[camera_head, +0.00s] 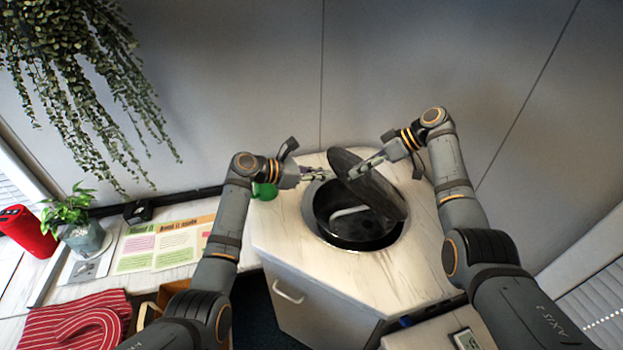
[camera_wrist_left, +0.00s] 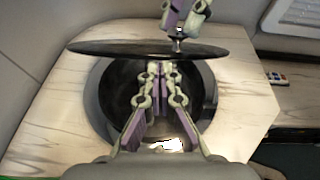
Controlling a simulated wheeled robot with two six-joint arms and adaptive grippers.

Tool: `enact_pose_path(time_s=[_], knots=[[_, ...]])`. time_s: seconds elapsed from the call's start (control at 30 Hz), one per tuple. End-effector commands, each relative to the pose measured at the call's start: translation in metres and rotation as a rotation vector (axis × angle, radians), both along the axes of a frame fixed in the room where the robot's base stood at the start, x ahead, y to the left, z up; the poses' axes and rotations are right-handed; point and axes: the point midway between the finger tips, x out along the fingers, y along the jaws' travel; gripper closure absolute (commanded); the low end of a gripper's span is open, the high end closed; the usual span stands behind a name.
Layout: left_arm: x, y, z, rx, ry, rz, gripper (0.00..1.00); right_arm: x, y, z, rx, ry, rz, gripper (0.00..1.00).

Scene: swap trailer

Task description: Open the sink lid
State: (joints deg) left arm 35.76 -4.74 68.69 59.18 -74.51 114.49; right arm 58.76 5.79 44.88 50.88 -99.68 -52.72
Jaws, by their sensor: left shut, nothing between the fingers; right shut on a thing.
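The dark round sink lid (camera_head: 375,190) is raised and tilted over the right and back part of the sink opening. The round metal sink (camera_head: 345,238) is set in the pale wood counter, with its bowl partly uncovered. In the left wrist view, the lid (camera_wrist_left: 110,47) is seen nearly edge-on above the bowl. My right gripper (camera_head: 357,172) is shut on the lid's knob, which shows in the left wrist view (camera_wrist_left: 178,42). My left gripper (camera_head: 328,173) is shut and empty at the back left of the sink, close to the lid's edge.
A green round object (camera_head: 264,190) stands on the counter behind my left arm. A potted plant (camera_head: 82,230), a red cylinder (camera_head: 27,232), printed sheets (camera_head: 165,243) and a red striped cloth (camera_head: 85,322) lie to the left. Walls close in behind the counter. The counter front is clear.

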Motion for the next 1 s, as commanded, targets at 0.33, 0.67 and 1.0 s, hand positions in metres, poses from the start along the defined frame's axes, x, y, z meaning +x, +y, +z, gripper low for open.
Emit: enact_pose_path(time_s=[0.33, 0.67, 1.0], knots=[[0.001, -0.001, 0.001, 0.000, 0.000, 0.000, 1.00, 0.000, -0.004, -0.003, -0.008, 0.003, -0.004, 1.00], [0.004, -0.012, 0.018, -0.001, 0.000, 0.000, 1.00, 0.000, -0.004, -0.003, -0.008, 0.004, -0.005, 1.00], [0.004, -0.013, 0.018, -0.001, 0.000, 0.000, 1.00, 0.000, -0.002, -0.002, -0.005, 0.002, -0.003, 0.50]])
